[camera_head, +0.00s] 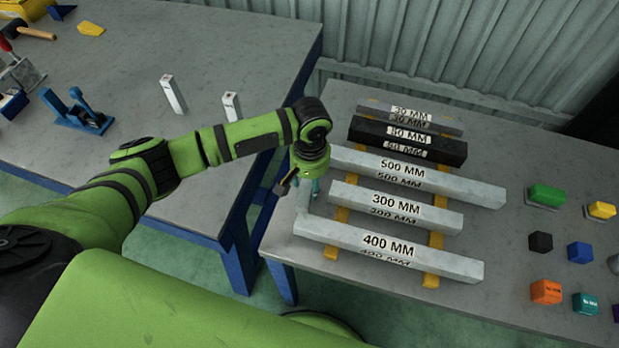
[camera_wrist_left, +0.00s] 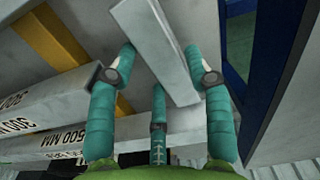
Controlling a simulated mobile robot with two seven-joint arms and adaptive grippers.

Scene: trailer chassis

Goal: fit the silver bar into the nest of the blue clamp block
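A short silver bar (camera_head: 303,201) is at the left end of the right table, beside the long labelled bars and partly hidden by my left gripper (camera_head: 305,187). In the left wrist view the silver bar (camera_wrist_left: 158,45) lies between the teal fingers of my left gripper (camera_wrist_left: 164,72). The blue clamp block (camera_head: 82,118), with a blue lever, stands on the left table. My right gripper is not in view.
Long bars marked 500 MM (camera_head: 450,188), 300 MM (camera_head: 440,214) and 400 MM (camera_head: 450,263) lie on yellow strips. Two upright pale posts (camera_head: 173,95) stand on the left table (camera_head: 150,40). A gap separates the tables. Several coloured blocks (camera_head: 546,292) lie at right.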

